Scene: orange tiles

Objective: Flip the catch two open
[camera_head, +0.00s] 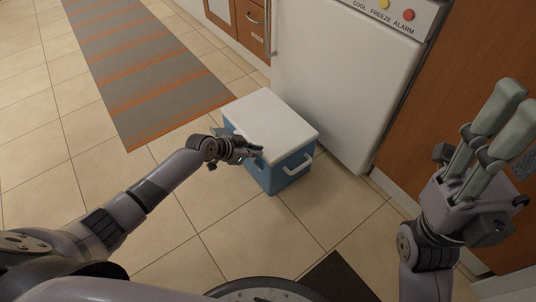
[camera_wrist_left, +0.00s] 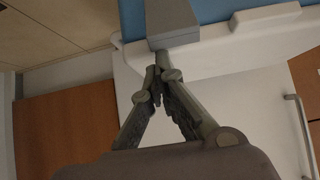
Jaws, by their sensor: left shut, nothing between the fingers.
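A blue cooler box with a white lid (camera_head: 270,118) stands on the floor; its blue side (camera_wrist_left: 215,10) shows at the top of the left wrist view. My left gripper (camera_head: 256,151) is at the cooler's near left side, by the lid's edge. Its fingertips (camera_wrist_left: 157,76) are together with nothing held. A grey block (camera_wrist_left: 172,24) stands out in front of the blue side, just beyond the fingertips; it may be a catch. I cannot tell whether it touches them. In the head view the gripper covers this area. My right gripper (camera_head: 517,98) is raised at the right, empty, fingers apart.
A white freezer (camera_head: 345,75) stands right behind the cooler, with brown cabinets (camera_head: 465,125) to its right. A white handle (camera_head: 298,165) sticks out from the cooler's right side. A striped rug (camera_head: 150,70) lies at the back left.

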